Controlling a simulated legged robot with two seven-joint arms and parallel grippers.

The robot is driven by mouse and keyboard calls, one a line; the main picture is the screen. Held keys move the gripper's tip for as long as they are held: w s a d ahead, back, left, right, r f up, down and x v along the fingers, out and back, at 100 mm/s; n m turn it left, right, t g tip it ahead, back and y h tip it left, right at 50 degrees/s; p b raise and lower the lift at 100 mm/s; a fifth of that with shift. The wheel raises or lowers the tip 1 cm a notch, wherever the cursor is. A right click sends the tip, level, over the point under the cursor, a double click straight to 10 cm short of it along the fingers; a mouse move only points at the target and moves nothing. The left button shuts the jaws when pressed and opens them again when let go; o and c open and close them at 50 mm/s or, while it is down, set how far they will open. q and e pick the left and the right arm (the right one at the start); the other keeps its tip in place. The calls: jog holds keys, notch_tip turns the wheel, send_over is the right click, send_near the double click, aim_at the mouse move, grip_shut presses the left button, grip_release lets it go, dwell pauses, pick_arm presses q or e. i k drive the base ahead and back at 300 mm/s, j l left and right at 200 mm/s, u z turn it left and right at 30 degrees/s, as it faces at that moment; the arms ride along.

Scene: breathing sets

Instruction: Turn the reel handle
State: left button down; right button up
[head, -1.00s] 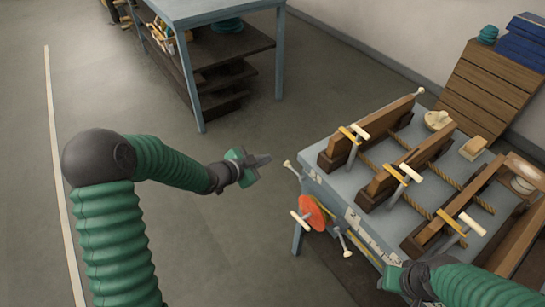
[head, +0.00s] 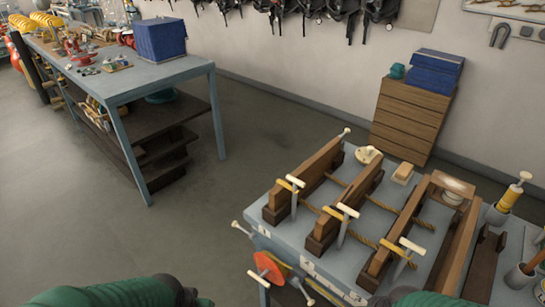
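An orange-red disc (head: 269,268) sits at the near left side of the grey-blue workbench (head: 262,234). A white-tipped crossbar handle (head: 258,277) sticks out from its front. A separate pale round reel (head: 453,190) sits in a wooden frame on the bench's right part; I cannot tell from the frames which one the task names. My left arm's green sleeve and dark wrist show at the bottom edge, left of the disc. My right arm's wrist shows at the bottom edge, right of it. Both grippers' fingers are outside the picture.
Several wooden beams (head: 310,180) with white-handled clamps and ropes stand on the bench. White-knobbed rods stick out near the disc. A wooden drawer stack (head: 410,115) with blue boxes stands behind. A blue table (head: 150,80) stands at the left. The floor between is clear.

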aim_at(260, 278)
jog(key=k+z, duration=0.3)
jog(key=k, duration=0.95)
jog(key=z, duration=1.3)
jog(key=j+u, duration=0.15)
jog(key=j, duration=0.55)
jog(key=k+j+u, duration=0.1)
jog(key=j, duration=0.6)
jog(key=j+u, duration=0.15)
jog(key=j, duration=0.55)
jog(key=j+u, duration=0.1)
jog(key=j, duration=0.6)
jog(key=i+j+u, duration=0.15)
jog(key=j, duration=0.55)
jog(key=j+u, duration=0.15)
jog(key=j, duration=0.55)
jog(key=i, duration=0.05)
